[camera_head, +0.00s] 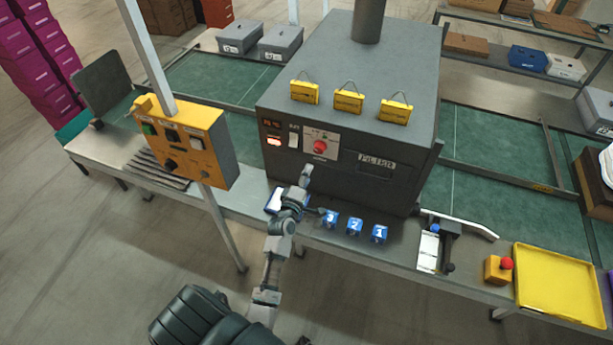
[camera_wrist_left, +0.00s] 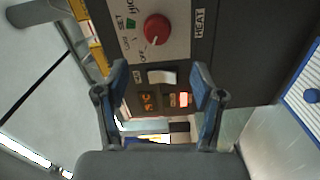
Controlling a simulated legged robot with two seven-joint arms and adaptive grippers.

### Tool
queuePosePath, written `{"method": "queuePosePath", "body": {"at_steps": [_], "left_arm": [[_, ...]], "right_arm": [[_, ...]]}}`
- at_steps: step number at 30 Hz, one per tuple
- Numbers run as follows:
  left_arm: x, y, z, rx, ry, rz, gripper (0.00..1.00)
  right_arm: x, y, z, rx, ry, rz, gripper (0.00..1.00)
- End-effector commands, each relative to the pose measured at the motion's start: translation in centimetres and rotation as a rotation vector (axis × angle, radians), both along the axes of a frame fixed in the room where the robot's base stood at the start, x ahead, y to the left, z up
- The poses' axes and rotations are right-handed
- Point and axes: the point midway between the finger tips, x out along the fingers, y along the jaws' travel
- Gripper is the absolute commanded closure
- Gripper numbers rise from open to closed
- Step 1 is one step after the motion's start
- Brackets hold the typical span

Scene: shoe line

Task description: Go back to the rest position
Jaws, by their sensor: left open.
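My left gripper (camera_head: 312,192) is in front of the lower front face of the grey oven-like machine (camera_head: 345,70), just above the bench edge. In the left wrist view the two blue-padded fingers (camera_wrist_left: 160,92) are spread apart with nothing between them. Beyond them is the machine's panel with a red knob (camera_wrist_left: 157,29), a white switch (camera_wrist_left: 162,77) and a red lit switch (camera_wrist_left: 179,100). The knob also shows in the head view (camera_head: 320,146), above the gripper. I see no contact with the panel. My right gripper is not in view.
Blue numbered blocks (camera_head: 354,226) stand on the bench right of my gripper. An orange control box (camera_head: 185,140) on a post is to the left. A yellow tray (camera_head: 556,284) and a red-button box (camera_head: 498,269) are at the right. The floor in front is clear.

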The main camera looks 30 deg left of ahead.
Motion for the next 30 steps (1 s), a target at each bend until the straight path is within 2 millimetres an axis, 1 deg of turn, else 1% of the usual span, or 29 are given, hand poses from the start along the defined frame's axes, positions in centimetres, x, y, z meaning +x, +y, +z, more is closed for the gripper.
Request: {"method": "queuePosePath", "body": {"at_steps": [7, 9, 11, 13, 14, 15, 16, 17, 18, 21, 25, 30], "left_arm": [[0.0, 0.0, 0.0, 0.000, 0.000, 0.000, 0.32], [-0.1, -0.3, -0.2, 0.015, 0.015, -0.010, 0.32], [-0.6, -1.3, -0.8, 0.062, 0.059, -0.043, 0.32], [-1.8, -3.3, -2.2, 0.171, 0.161, -0.119, 0.32], [-2.6, -4.5, -3.1, 0.232, 0.219, -0.163, 0.32], [-4.1, -6.3, -4.4, 0.328, 0.307, -0.233, 0.32], [-5.5, -7.7, -5.5, 0.407, 0.378, -0.292, 0.32], [-7.0, -9.0, -6.7, 0.486, 0.450, -0.353, 0.32], [-9.2, -10.5, -8.0, 0.585, 0.537, -0.433, 0.32], [-14.2, -13.2, -10.5, 0.778, 0.707, -0.603, 0.32], [-19.5, -15.0, -12.2, 0.942, 0.855, -0.770, 0.32], [-25.3, -16.3, -13.2, 1.090, 0.990, -0.948, 0.32]], "right_arm": [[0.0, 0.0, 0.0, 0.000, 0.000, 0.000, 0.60], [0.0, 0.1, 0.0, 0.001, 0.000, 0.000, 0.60], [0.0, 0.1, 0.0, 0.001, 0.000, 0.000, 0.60], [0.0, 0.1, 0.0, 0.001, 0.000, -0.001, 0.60], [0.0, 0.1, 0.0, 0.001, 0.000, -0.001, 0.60], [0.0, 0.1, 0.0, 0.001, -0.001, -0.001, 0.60], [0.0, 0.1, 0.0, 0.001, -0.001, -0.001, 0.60], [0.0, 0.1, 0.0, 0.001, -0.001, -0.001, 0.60], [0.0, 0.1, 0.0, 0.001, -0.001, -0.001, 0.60], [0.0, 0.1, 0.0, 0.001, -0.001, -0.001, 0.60], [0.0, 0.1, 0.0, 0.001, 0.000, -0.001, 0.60], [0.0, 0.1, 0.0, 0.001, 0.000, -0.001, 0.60]]}}
